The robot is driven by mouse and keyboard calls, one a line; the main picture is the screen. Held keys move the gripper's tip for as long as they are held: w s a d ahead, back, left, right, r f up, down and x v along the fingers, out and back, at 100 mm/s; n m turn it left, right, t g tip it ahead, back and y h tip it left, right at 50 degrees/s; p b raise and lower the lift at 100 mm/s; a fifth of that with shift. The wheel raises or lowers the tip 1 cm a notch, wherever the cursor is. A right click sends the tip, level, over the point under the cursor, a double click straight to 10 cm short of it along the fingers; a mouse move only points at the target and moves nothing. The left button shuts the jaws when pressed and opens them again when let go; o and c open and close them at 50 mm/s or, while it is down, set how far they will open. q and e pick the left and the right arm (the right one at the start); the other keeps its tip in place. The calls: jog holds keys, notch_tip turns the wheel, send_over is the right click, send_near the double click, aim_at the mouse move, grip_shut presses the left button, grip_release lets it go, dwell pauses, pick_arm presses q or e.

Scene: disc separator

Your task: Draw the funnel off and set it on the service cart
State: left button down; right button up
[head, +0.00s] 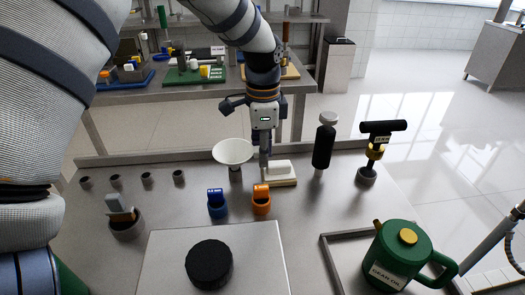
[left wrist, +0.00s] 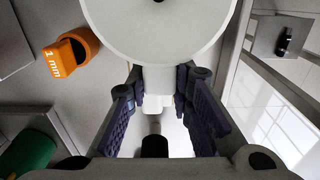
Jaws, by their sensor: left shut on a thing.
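The funnel (head: 233,151) is white with a wide bowl, near the middle of the steel worktop in the head view. Below its bowl is a short dark grey part (head: 235,174); I cannot tell whether the funnel rests in it. My left gripper (head: 264,150) is just right of the bowl. In the left wrist view the bowl (left wrist: 155,25) fills the top, and my left gripper (left wrist: 161,92) is shut on the funnel's white neck or tab below it. I cannot tell which surface is the service cart. My right gripper is not in view.
A blue piece (head: 217,203) and an orange piece (head: 261,200) stand in front of the gripper. A white block (head: 281,172) and black bottle (head: 323,146) are to its right. A green oil can (head: 400,258) is front right. Behind is a table with coloured trays (head: 190,76).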

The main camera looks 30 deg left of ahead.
pick_arm(q)
jog(key=c, duration=1.4)
grip_release()
jog(key=shift+f, duration=0.4)
jog(key=shift+o, duration=0.2)
jog(key=shift+r, duration=0.1)
notch_tip(320, 180, up, 16)
